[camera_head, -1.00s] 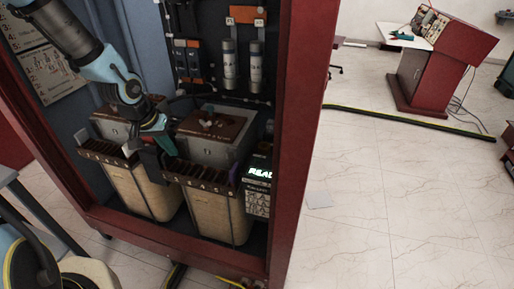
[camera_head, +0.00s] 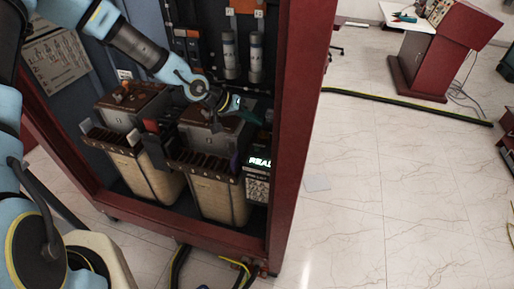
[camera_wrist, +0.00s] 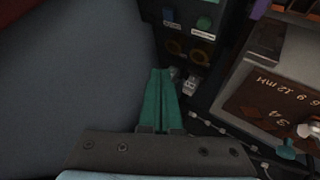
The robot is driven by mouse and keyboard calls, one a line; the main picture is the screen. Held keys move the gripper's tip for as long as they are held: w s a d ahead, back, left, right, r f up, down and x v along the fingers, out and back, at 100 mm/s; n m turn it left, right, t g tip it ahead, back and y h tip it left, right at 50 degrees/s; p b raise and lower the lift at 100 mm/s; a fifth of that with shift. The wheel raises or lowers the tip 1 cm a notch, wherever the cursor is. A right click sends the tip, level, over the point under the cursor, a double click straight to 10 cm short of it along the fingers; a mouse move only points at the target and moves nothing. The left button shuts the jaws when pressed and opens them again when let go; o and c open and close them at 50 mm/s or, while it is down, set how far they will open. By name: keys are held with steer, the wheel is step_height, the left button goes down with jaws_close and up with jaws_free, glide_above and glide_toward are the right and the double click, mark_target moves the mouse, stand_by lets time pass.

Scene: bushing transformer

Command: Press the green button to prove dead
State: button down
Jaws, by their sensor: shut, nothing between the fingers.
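My gripper (camera_head: 248,116) reaches into the open red cabinet, above and behind the dark device with a lit display (camera_head: 259,162). In the wrist view its teal fingers (camera_wrist: 161,72) are together and empty. Beyond the fingertips is a dark panel with a green button (camera_wrist: 204,22) above a white label. A second greenish button (camera_wrist: 168,14) sits to its left above another label. Two round brownish sockets (camera_wrist: 175,47) lie below the labels, nearer the fingertips. The fingers appear apart from the buttons. In the head view I cannot make out the green button.
Two boxy transformer units, left (camera_head: 148,172) and right (camera_head: 222,196), stand in the cabinet. The red right post (camera_head: 289,130) is close to my gripper. In the wrist view, a brown-topped unit (camera_wrist: 262,105) and a beaded cord (camera_wrist: 222,131) lie to the right.

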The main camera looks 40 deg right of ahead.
steer(key=b, duration=0.7)
glide_above(257, 149)
steer(key=f, duration=0.4)
steer(key=a+f, duration=0.1)
steer(key=f, duration=0.1)
steer(key=shift+w+f, duration=0.25)
steer(key=shift+f, duration=1.15)
steer(key=shift+f+b, duration=0.35)
steer(key=shift+f, duration=0.05)
steer(key=shift+f, duration=0.45)
stand_by(0.7)
steer(key=shift+r, duration=0.1)
steer(key=shift+r+p, duration=0.6)
steer(key=shift+r, duration=0.15)
